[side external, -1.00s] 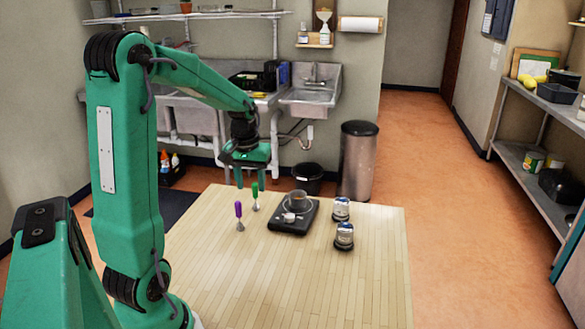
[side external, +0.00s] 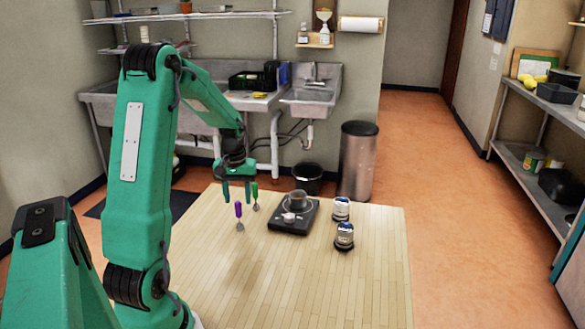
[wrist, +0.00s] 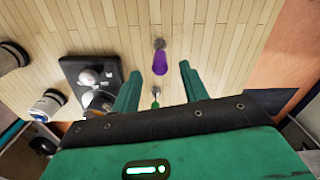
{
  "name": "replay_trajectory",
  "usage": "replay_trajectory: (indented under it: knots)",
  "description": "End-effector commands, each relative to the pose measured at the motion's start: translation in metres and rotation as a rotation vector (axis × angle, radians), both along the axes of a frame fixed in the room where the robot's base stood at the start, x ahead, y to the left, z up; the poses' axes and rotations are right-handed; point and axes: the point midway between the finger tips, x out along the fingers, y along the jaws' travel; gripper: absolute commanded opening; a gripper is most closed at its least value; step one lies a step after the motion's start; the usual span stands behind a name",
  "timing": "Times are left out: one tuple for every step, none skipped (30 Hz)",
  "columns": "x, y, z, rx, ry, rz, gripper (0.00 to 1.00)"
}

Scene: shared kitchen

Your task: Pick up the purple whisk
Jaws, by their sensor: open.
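The purple whisk (side external: 238,211) stands upright on the wooden table, its purple handle up and its grey wire head down. In the wrist view its handle (wrist: 160,64) shows between and just beyond my fingertips. My gripper (side external: 236,197) is open and empty, pointing down. In the side view its fingers are close to the top of the purple handle; I cannot tell whether they overlap it in height. A green whisk (side external: 254,194) stands just behind and to the right. In the wrist view it is partly seen between my fingers (wrist: 158,70), nearer my palm.
Two jars (side external: 341,209) (side external: 344,236) with dark bases stand further right. The front and right of the wooden tabletop (side external: 300,280) are clear.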

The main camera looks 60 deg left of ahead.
Motion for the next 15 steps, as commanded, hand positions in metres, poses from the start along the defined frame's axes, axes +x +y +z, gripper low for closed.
replay_trajectory:
  knots:
    - [0.0, 0.0, -0.001, 0.0, 0.0, 0.0, 0.44]
    - [0.0, 0.0, -0.001, 0.001, -0.001, 0.0, 0.44]
    - [0.0, 0.0, -0.001, 0.001, -0.001, 0.0, 0.44]
    - [0.0, 0.0, -0.001, 0.001, -0.001, 0.0, 0.44]
    - [0.0, 0.0, -0.002, 0.001, -0.001, 0.0, 0.44]
    - [0.0, 0.0, -0.003, 0.0, 0.0, 0.0, 0.44]
    - [0.0, 0.0, -0.004, 0.0, 0.0, 0.0, 0.44]
    - [0.0, 0.0, -0.005, -0.001, 0.001, 0.0, 0.44]
    - [0.0, 0.0, -0.008, -0.002, 0.001, 0.0, 0.44]
    - [-0.001, 0.0, -0.011, -0.002, 0.002, 0.0, 0.44]
    - [-0.001, 0.0, -0.014, -0.002, 0.002, 0.0, 0.44]
    - [-0.001, 0.0, -0.018, -0.002, 0.001, 0.0, 0.44]
    - [-0.001, 0.0, -0.021, -0.002, 0.001, 0.0, 0.44]
    - [-0.001, 0.0, -0.025, -0.002, 0.002, 0.0, 0.44]
    - [-0.001, 0.0, -0.03, -0.002, 0.002, 0.0, 0.44]
